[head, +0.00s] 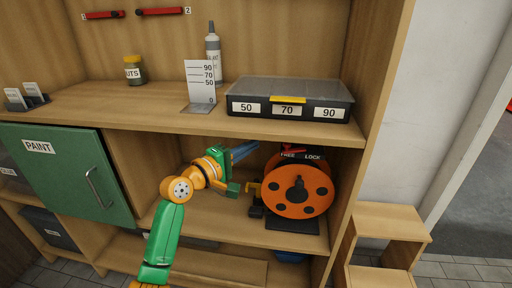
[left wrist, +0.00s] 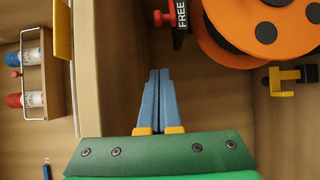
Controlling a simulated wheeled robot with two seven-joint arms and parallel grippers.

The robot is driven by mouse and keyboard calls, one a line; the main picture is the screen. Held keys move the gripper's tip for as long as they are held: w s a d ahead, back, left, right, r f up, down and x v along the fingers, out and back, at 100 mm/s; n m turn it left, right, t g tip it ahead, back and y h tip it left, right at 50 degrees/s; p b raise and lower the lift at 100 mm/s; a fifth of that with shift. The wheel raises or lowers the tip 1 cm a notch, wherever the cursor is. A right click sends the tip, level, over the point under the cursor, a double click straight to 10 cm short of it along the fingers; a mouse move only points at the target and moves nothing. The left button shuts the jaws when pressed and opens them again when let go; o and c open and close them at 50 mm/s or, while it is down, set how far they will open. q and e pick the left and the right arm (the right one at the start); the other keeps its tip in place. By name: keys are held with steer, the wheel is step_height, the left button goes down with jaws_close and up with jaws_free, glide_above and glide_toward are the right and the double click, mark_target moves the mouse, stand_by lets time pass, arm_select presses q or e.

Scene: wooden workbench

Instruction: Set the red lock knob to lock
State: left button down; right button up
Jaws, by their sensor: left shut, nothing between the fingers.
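The orange reel (head: 316,181) stands on its dark base inside the middle shelf bay. A black label plate (head: 313,157) reading FREE and LOCK sits at its top, and the red lock knob (head: 289,152) shows small by the FREE end. In the left wrist view the red knob (left wrist: 178,38) shows beside the FREE lettering at the top, partly cut off. My left gripper (head: 254,146) is shut and empty, its blue fingers left of the knob and apart from it. The fingers (left wrist: 159,72) also show below and left of the knob in the wrist view. My right gripper is out of view.
A yellow and black clamp-like part (head: 255,197) stands left of the reel. The shelf board (head: 160,103) above bears a grey case (head: 290,92), a gauge card, a bottle and a jar. A green PAINT door (head: 65,170) is at left; the bay's right wall is close to the reel.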

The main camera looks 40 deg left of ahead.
arm_select(q)
steer(key=w+d+p, duration=0.1)
steer(key=w+d, duration=0.3)
steer(key=w, duration=0.1)
steer(key=shift+w, duration=0.35)
